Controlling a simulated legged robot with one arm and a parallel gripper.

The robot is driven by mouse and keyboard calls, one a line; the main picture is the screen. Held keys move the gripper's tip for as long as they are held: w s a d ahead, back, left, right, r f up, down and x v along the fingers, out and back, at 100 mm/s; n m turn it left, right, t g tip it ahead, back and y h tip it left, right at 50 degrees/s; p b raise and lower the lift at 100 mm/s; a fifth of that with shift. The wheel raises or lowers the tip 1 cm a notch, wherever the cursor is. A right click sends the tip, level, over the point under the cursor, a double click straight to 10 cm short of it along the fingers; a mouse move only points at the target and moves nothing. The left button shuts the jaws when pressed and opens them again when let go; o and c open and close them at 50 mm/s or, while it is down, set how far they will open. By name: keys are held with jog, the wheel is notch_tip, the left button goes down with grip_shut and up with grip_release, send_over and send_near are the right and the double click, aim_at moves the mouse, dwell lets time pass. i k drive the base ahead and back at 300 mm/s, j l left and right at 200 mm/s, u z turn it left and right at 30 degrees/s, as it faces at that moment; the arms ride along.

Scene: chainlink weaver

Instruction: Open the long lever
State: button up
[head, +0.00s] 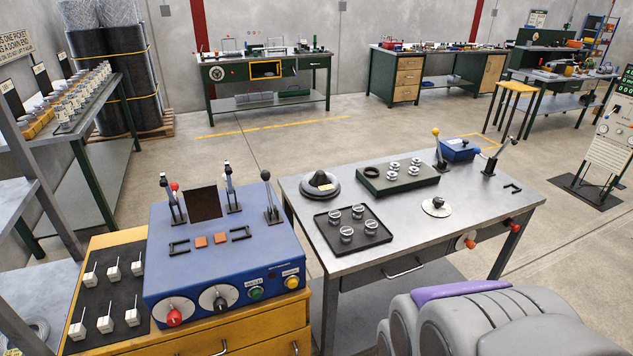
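Several levers are in view, and none is labelled as the long one. A long, slim lever (502,146) stands at the right back of the steel table and leans up to the right. A lever with a yellow ball (438,149) stands to its left, nearly upright. On the blue console (225,262) stand a left lever (172,200), a middle lever (230,187) and a black-knobbed right lever (270,197), all roughly upright. My gripper is not in view.
The steel table (455,222) holds a black tray (327,236) of round parts, a green block (375,187) and a blue box (458,149). Grey rounded parts of mine fill the bottom right. A white-switch panel (85,285) is left of the console. Open floor lies behind.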

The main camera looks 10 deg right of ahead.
aim_at(435, 132)
jog(key=i+l, duration=0.15)
jog(key=i, duration=0.4)
jog(key=i+l, duration=0.15)
jog(key=i, duration=0.45)
jog(key=l+z, duration=0.2)
jog(key=z, duration=0.2)
jog(key=k+l+z, duration=0.1)
jog(key=z, duration=0.3)
jog(key=l+z, duration=0.55)
jog(key=z, duration=0.2)
jog(key=i+l+z, duration=0.3)
jog(key=z, duration=0.2)
jog(key=i+l+z, duration=0.15)
jog(key=i+z, duration=0.35)
jog(key=i, duration=1.65)
jog(key=i+u, duration=0.35)
jog(key=i, duration=0.15)
jog(key=i+l+u, duration=0.1)
jog(key=i+u, duration=0.3)
jog(key=i+l+u, duration=0.35)
jog(key=i, duration=0.2)
